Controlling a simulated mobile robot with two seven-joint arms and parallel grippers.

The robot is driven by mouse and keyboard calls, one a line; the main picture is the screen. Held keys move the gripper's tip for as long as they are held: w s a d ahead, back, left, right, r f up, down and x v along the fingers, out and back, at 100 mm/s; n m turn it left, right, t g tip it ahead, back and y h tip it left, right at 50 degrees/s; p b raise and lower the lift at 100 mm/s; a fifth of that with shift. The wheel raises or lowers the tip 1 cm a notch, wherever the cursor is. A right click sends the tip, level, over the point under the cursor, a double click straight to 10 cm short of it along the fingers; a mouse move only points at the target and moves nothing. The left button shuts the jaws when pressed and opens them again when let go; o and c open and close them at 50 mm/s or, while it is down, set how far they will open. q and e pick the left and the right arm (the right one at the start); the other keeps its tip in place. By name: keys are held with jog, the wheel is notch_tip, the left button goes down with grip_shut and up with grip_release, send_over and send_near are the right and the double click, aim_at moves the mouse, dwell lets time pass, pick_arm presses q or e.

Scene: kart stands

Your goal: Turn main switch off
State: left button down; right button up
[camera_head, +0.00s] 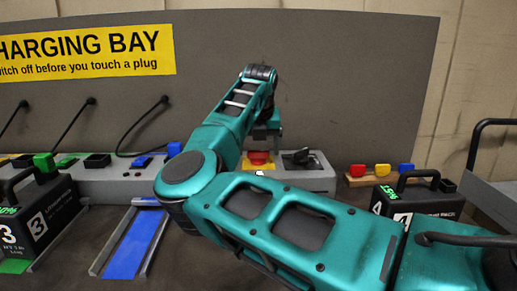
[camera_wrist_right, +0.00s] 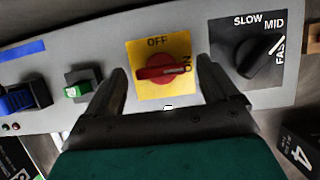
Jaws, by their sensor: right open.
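The main switch (camera_wrist_right: 162,68) is a red rotary knob on a yellow plate marked OFF at the top and ON at the right. Its bar lies roughly level in the right wrist view, with an end towards ON. It also shows in the head view as the red and yellow switch (camera_head: 258,158). My right gripper (camera_wrist_right: 163,76) is open and empty, with one dark finger on each side of the yellow plate. In the head view my right gripper (camera_head: 266,132) is over the switch, partly hidden by my arm. My left gripper is not in view.
A black speed dial (camera_wrist_right: 260,53) marked SLOW, MID, FAST is right of the switch, turned towards FAST. A green rocker (camera_wrist_right: 77,90) is to its left. Black battery packs stand at left (camera_head: 40,215) and right (camera_head: 415,200). Coloured blocks (camera_head: 382,170) sit behind the right pack.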

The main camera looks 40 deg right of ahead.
jog(key=shift+f, duration=0.2)
jog(key=c, duration=1.1)
